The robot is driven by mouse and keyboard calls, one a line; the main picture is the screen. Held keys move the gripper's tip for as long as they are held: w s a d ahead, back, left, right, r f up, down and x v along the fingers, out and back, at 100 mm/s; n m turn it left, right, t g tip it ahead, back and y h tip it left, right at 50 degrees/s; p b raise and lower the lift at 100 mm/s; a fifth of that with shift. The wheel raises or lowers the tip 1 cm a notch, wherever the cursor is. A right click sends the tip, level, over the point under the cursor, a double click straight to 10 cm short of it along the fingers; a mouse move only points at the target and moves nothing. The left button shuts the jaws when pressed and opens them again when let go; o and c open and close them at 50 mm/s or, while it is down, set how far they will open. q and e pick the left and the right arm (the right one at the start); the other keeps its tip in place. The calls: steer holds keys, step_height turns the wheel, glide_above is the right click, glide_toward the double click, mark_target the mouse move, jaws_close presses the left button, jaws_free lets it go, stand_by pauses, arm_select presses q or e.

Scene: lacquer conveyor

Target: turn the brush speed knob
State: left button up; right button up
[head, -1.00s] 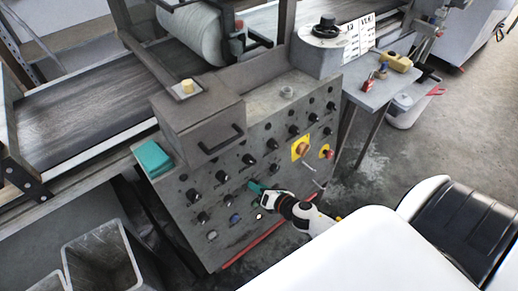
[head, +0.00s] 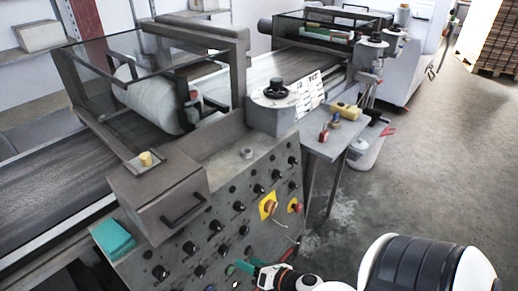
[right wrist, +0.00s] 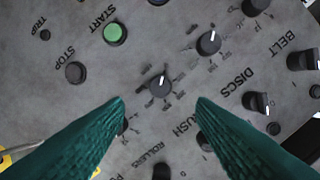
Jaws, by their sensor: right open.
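A dark round knob with a white pointer and scale marks (right wrist: 160,85) sits on the grey control panel, beside a partly covered label ending in "USH". My right gripper (right wrist: 160,104) is open, its two green fingertips apart on either side below that knob in the right wrist view. The fingers do not clearly touch it. In the head view my right gripper (head: 262,272) is at the lower part of the panel (head: 183,266), and the knob there cannot be told from its neighbours. My left gripper is out of view.
A similar knob (right wrist: 208,42) by the DISCS label and a green START button (right wrist: 115,33) are close by. Open floor lies to the right.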

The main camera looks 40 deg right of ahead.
steer(key=v, duration=0.3)
steer(key=shift+s+r, duration=0.1)
steer(key=shift+s, duration=0.1)
stand_by(0.4)
